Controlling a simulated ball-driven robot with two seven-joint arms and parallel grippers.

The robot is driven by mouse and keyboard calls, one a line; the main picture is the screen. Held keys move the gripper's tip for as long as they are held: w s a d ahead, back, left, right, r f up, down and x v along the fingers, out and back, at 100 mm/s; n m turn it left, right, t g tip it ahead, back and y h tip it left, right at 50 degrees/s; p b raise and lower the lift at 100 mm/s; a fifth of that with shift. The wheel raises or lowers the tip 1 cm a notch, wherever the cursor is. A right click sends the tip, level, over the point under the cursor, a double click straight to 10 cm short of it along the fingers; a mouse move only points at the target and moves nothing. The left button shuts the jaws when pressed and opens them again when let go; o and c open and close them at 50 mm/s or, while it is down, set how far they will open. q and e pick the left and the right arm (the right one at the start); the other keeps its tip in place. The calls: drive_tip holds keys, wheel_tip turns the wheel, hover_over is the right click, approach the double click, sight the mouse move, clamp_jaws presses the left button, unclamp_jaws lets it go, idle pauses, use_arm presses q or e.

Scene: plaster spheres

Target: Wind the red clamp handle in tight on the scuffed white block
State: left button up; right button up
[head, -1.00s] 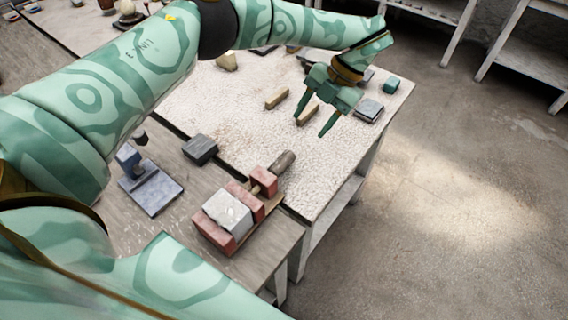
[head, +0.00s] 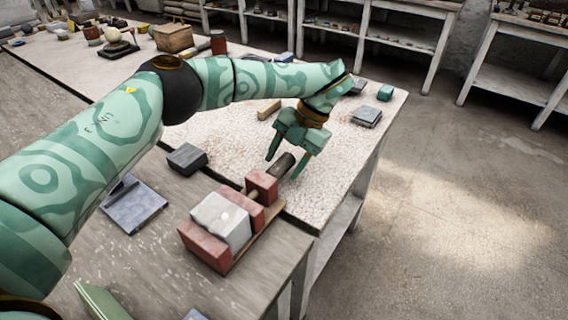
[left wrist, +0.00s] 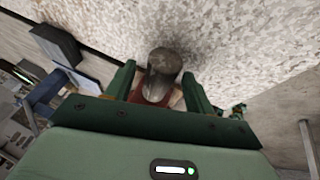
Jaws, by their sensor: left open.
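The red clamp (head: 207,247) lies on the near wooden bench. The scuffed white block (head: 221,218) sits between its red jaws; I cannot tell whether both jaws touch it. The clamp handle (head: 284,164) is a dark brown-grey cylinder on the far side of a red end block (head: 262,186). My left gripper (head: 287,160) is open, fingers pointing down towards the handle. In the left wrist view the handle (left wrist: 163,68) shows end-on between the green fingers (left wrist: 160,88), with gaps at both sides. My right gripper is not in view.
A dark block (head: 187,158) and a blue-grey plate (head: 134,206) lie left of the clamp. A wooden bar (head: 269,109) and a grey block (head: 367,117) lie on the pale tabletop (head: 225,125). Open floor is to the right.

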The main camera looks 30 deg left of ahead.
use_arm(q)
drive_tip(key=c, duration=1)
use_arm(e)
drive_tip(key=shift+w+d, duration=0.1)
use_arm(q)
drive_tip(key=shift+r, duration=0.1)
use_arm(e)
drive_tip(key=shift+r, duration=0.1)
use_arm(q)
drive_tip(key=shift+a+r+h+p, duration=0.1)
drive_tip(key=shift+a+h+p, duration=0.05)
drive_tip(key=shift+h+p, duration=0.6)
drive_tip(key=shift+a+m+h, duration=0.1)
drive_tip(key=shift+m+h, duration=0.2)
drive_tip(key=shift+h, duration=0.45)
drive_tip(key=shift+a+f+g+h, duration=0.2)
drive_tip(key=shift+g+h, duration=0.1)
drive_tip(key=shift+h, duration=0.7)
drive_tip(key=shift+m+h, duration=0.4)
drive_tip(key=shift+h, duration=0.4)
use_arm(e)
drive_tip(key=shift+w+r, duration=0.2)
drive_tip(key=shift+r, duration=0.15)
